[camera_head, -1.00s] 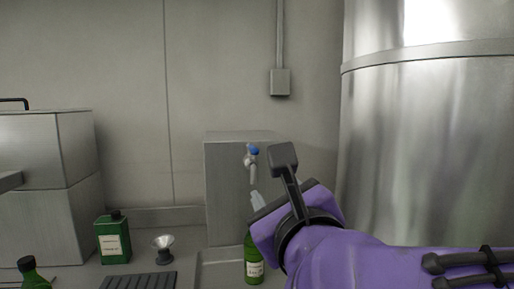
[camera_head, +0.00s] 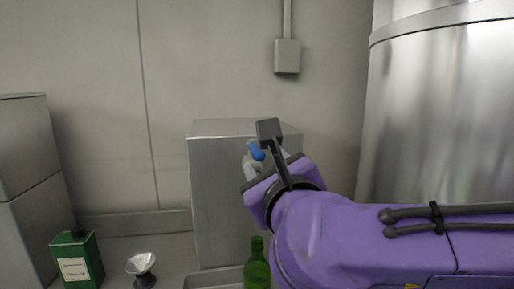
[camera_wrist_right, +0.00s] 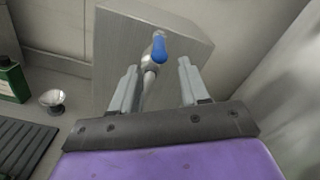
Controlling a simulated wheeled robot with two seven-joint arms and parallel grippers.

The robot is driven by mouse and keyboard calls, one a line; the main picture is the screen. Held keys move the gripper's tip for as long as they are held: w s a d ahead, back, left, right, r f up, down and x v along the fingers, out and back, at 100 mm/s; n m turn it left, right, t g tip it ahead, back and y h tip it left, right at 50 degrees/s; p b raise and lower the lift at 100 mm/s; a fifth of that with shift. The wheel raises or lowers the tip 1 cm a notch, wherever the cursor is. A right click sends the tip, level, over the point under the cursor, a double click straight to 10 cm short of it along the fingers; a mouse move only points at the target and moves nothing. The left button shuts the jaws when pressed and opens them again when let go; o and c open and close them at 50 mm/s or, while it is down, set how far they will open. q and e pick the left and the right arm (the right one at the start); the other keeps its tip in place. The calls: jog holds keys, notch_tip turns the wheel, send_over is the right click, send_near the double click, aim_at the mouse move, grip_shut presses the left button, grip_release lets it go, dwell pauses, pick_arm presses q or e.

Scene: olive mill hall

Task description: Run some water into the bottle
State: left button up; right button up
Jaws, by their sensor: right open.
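The tap with a blue lever (camera_head: 257,151) sticks out from the front of a grey metal box (camera_head: 216,190). My right gripper (camera_head: 252,165) is up at the tap and partly hides it. In the right wrist view the two fingers of the gripper (camera_wrist_right: 156,85) are apart, with the tap's blue lever (camera_wrist_right: 159,49) just beyond and between them. Nothing is seen held. A green glass bottle (camera_head: 257,268) stands upright below the tap, under my right gripper; its lower part is cut off by the picture edge. My left gripper is not in view.
A green labelled tin (camera_head: 76,262) and a small metal funnel (camera_head: 141,265) stand on the counter to the left. A dark ribbed mat (camera_wrist_right: 22,142) shows in the wrist view. A large steel tank (camera_head: 440,120) stands at the right.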

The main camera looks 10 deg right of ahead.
aim_at(260, 158)
jog(key=w, duration=0.2)
jog(key=w+p, duration=0.1)
jog(key=w, duration=0.2)
jog(key=w+p, duration=0.1)
jog(key=w, duration=0.2)
jog(key=shift+w+a+f, duration=0.1)
jog(key=shift+a, duration=0.3)
jog(key=shift+s, duration=0.25)
jog(key=shift+w, duration=0.15)
grip_shut()
